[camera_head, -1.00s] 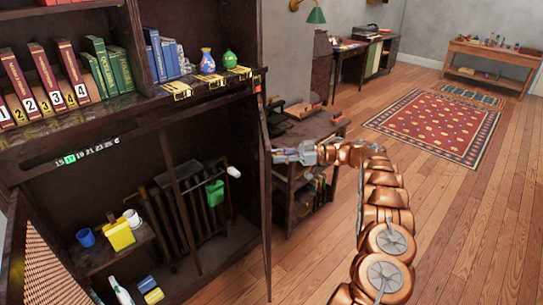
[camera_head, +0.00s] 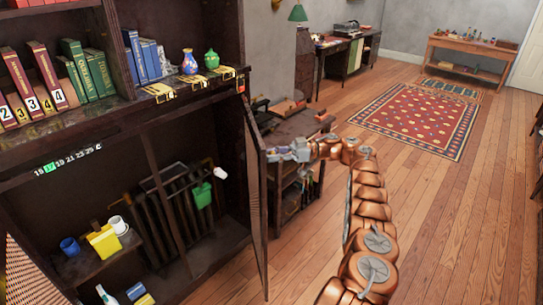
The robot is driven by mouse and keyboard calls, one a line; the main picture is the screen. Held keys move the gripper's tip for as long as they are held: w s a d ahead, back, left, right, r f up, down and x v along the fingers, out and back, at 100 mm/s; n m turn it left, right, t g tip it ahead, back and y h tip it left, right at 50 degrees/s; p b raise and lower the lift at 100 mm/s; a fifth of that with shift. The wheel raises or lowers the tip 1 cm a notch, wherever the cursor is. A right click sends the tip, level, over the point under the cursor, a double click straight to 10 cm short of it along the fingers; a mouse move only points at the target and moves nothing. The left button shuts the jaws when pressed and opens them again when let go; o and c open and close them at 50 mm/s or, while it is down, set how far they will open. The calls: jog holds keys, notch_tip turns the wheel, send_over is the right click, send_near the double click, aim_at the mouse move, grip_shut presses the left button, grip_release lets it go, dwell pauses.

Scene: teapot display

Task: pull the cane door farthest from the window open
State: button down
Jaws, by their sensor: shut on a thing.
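The dark cabinet has two doors standing open. The right door (camera_head: 257,210) is seen nearly edge-on and juts out from the cabinet's right side. The left door (camera_head: 32,278) shows its woven cane panel at the lower left corner. My gripper (camera_head: 272,155) is at the outer edge of the right door, about halfway up, and is shut on it. The fingertips are small and partly hidden against the door. No window is in view, so I cannot tell from it which door is farther.
Inside the cabinet are a yellow box (camera_head: 104,241), a blue mug (camera_head: 69,247), a white cup (camera_head: 118,225) and a dark radiator (camera_head: 170,215). Books and vases stand on the shelf above. A low dark shelf unit (camera_head: 300,180) stands close behind my gripper. Wooden floor to the right is clear.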

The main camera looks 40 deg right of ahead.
jog(key=c, duration=0.8)
grip_release()
jog(key=shift+c, duration=0.2)
jog(key=shift+r, duration=0.1)
notch_tip(320, 180, up, 10)
jog(key=shift+f, duration=0.1)
